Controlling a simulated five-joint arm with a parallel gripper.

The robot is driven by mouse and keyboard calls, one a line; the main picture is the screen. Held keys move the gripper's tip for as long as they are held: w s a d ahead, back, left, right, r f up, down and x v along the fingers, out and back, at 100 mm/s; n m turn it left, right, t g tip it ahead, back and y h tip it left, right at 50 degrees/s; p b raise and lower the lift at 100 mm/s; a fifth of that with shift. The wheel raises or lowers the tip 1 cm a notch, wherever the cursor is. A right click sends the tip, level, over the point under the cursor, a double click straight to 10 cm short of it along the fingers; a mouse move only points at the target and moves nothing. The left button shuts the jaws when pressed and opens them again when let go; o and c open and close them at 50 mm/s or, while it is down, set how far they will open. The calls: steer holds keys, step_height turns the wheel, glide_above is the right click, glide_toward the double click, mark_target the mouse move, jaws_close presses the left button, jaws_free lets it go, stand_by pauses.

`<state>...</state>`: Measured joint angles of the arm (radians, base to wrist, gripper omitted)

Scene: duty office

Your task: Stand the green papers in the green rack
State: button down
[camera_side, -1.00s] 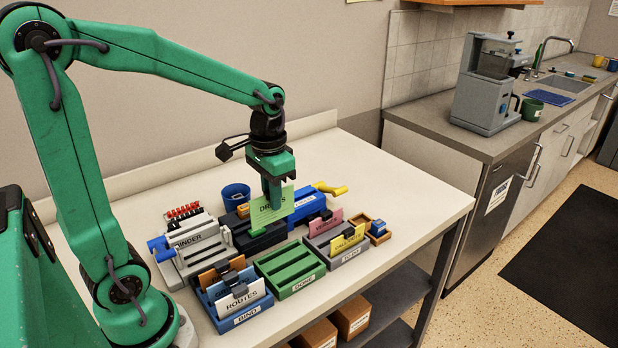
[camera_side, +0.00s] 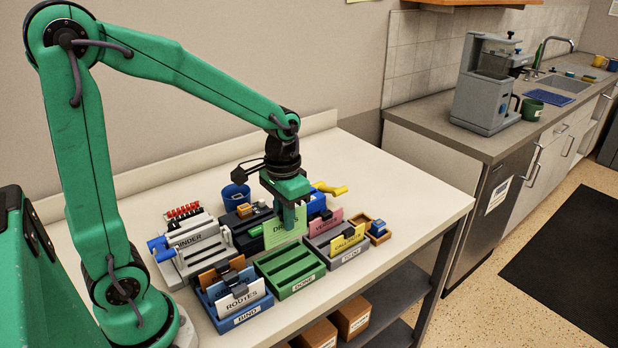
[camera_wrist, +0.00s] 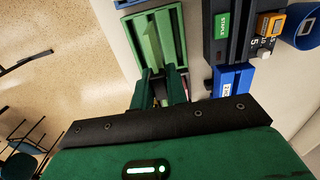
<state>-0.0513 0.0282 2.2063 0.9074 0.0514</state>
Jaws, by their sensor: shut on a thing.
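My gripper (camera_side: 290,218) is shut on the green papers (camera_side: 284,233), a light green sheet marked with dark letters that the fingers partly cover. It holds them upright above the back part of the green rack (camera_side: 298,285), a slotted tray labelled DONE. In the side view the slots that show are empty. The wrist view shows the green rack (camera_wrist: 178,33) just beyond my fingertips, with a light green edge (camera_wrist: 152,45) over it. From these views I cannot tell whether the papers touch the rack.
Left of the green rack is a blue BIND rack (camera_side: 243,315) holding several papers. Right of it is a grey rack (camera_side: 352,255) with pink and yellow papers. Behind stand a binder machine (camera_side: 195,245) and a blue cup (camera_side: 236,194). The table's right side is clear.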

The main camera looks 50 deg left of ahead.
steer(key=shift+d+f, duration=0.25)
steer(key=shift+f, duration=0.05)
steer(key=shift+f, duration=0.2)
steer(key=shift+f, duration=3.95)
steer(key=c, duration=1.3)
jaws_free()
